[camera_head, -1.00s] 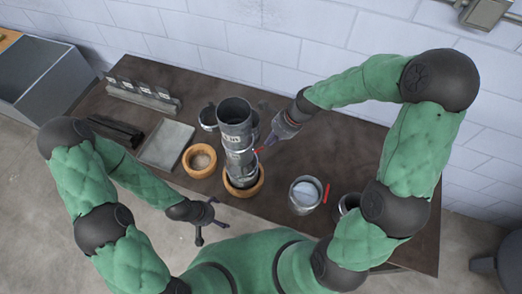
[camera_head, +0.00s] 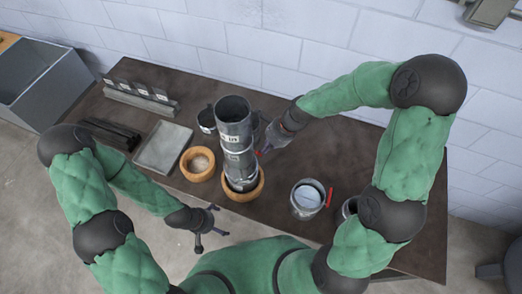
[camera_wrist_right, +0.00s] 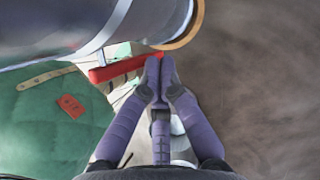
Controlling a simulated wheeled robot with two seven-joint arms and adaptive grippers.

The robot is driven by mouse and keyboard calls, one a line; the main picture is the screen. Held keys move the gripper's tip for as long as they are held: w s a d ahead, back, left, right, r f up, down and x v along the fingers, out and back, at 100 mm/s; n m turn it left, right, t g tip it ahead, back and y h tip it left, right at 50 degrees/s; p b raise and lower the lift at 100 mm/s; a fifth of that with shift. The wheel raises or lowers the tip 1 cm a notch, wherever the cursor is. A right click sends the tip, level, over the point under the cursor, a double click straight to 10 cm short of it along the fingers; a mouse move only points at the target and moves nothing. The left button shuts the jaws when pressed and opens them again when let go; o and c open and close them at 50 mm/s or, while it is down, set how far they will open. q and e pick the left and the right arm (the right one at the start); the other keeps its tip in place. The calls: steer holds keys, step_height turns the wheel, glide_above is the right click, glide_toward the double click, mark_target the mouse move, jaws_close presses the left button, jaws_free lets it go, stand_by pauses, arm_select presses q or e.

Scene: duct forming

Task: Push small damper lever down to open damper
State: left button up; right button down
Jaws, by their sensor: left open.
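A grey metal duct stack (camera_head: 236,140) stands upright in an orange-brown wooden ring (camera_head: 243,193) near the middle of the table. A small red lever (camera_head: 262,152) shows at its right side. In the right wrist view the red lever (camera_wrist_right: 125,66) lies beside the duct (camera_wrist_right: 70,35), just left of my fingertips. My right gripper (camera_wrist_right: 158,75) has its purple fingers together, with tips close to the lever's end; I cannot tell whether they touch. In the head view my right gripper (camera_head: 268,142) is right of the duct. My left gripper (camera_head: 212,222) is open and empty before the table's front edge.
A second wooden ring (camera_head: 198,164) and a grey tray (camera_head: 164,148) lie left of the duct. A rack (camera_head: 140,97) stands at the back left. The table's back right is clear.

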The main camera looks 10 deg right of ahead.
step_height(320, 180, down, 3)
steer(key=shift+f+b, duration=0.2)
steer(key=shift+b, duration=0.55)
steer(key=d, duration=0.1)
steer(key=d+p, duration=0.1)
steer(key=s+d+r, duration=0.1)
steer(key=shift+w+r, duration=0.1)
steer(key=shift+w, duration=0.05)
steer(key=v, duration=1.2)
